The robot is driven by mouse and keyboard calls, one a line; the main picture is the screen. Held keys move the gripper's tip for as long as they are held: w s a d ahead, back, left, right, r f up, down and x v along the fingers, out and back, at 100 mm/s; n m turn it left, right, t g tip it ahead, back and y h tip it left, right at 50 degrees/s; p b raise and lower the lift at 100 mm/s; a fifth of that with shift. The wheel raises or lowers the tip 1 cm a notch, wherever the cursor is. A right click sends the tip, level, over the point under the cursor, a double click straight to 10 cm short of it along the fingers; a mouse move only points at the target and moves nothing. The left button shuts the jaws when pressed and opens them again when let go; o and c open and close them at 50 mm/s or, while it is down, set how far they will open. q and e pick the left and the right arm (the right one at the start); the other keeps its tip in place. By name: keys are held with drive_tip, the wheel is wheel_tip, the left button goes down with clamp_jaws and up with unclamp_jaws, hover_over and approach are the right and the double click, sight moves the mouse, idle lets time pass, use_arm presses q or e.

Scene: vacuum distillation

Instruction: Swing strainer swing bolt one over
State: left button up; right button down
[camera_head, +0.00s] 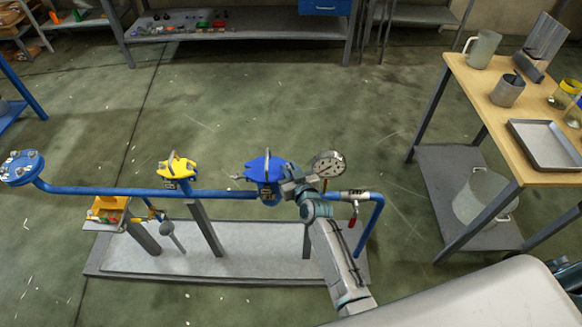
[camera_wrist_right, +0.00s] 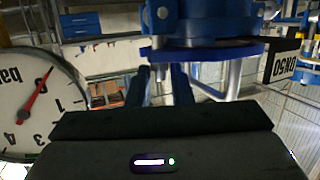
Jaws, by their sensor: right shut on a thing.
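The blue strainer (camera_head: 265,170) sits on the blue pipe line in the middle of the head view, with a flat lid and grey bolts at its rim. My right gripper (camera_head: 288,182) is at the strainer's right side, just left of the pressure gauge. In the right wrist view the strainer's blue flange (camera_wrist_right: 200,50) is close in front. The right gripper's fingers (camera_wrist_right: 163,85) are close together on a swing bolt (camera_wrist_right: 160,70) at the flange edge; the bolt is mostly hidden. Another grey bolt or rod (camera_wrist_right: 233,78) shows to its right. My left gripper is out of view.
The pressure gauge (camera_head: 328,164) stands close beside my right gripper and fills the left of the wrist view (camera_wrist_right: 35,105). A yellow-topped fitting (camera_head: 177,167) is further left on the pipe. A wooden-topped table (camera_head: 478,84) stands at right; the floor between is clear.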

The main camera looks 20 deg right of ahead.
drive_tip(key=c, duration=1.5)
unclamp_jaws()
drive_tip(key=shift+a, duration=0.1)
drive_tip(key=shift+c, duration=0.2)
drive_tip(key=b+v, duration=0.2)
drive_tip(key=v, duration=0.8)
drive_tip(key=shift+s, duration=0.4)
